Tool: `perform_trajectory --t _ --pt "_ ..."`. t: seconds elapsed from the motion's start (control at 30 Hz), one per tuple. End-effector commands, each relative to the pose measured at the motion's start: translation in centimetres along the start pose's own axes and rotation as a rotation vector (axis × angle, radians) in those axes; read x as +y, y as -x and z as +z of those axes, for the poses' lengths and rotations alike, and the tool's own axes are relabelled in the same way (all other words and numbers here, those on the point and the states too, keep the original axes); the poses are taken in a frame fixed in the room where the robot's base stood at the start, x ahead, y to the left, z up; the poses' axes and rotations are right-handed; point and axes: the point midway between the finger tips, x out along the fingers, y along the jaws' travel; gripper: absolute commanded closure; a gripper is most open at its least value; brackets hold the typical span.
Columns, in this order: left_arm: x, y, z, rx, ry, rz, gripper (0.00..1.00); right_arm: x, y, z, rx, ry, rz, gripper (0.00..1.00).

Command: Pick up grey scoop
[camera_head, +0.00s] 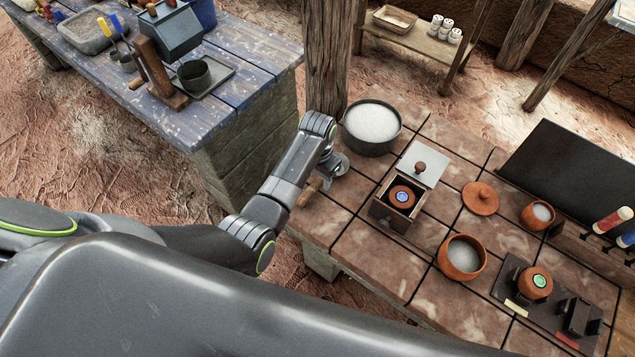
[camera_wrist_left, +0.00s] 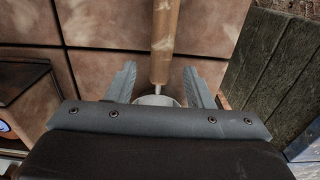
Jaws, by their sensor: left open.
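The grey scoop lies on the tiled table by its left edge; its wooden handle (camera_head: 310,191) shows in the head view. The handle also shows in the left wrist view (camera_wrist_left: 163,40), running up the picture from between my fingers. Its pale grey metal end (camera_wrist_left: 154,100) is partly hidden behind my gripper's crossbar. My left gripper (camera_head: 332,168) is at the scoop in the head view. In the left wrist view its open fingers (camera_wrist_left: 160,74) stand on either side of the scoop's neck, with gaps on both sides. My right gripper is not in view.
A dark pot of white powder (camera_head: 372,123) stands just behind my left gripper. A wooden box (camera_head: 388,213) with its lid pushed back is to the right. Clay pots, including one with white contents (camera_head: 461,258), stand farther right. A post (camera_head: 327,60) rises behind the table.

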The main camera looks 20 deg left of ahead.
Motion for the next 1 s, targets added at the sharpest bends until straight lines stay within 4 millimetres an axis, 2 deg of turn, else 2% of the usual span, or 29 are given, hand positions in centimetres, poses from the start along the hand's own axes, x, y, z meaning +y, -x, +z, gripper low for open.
perform_trajectory --t 0.23,0.57,0.93,1.0 --pt "0.0 -2.6 -0.1 -0.001 0.0 0.0 0.53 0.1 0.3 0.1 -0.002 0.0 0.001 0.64" --pt "0.0 -3.1 -0.1 0.001 0.0 0.0 0.53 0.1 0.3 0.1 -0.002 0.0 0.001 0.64" --pt "0.0 -3.0 -0.1 0.001 0.0 0.0 1.0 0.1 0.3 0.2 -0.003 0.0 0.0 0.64" --pt "0.0 -3.0 -0.1 0.001 0.0 0.0 1.0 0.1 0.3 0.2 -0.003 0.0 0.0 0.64"
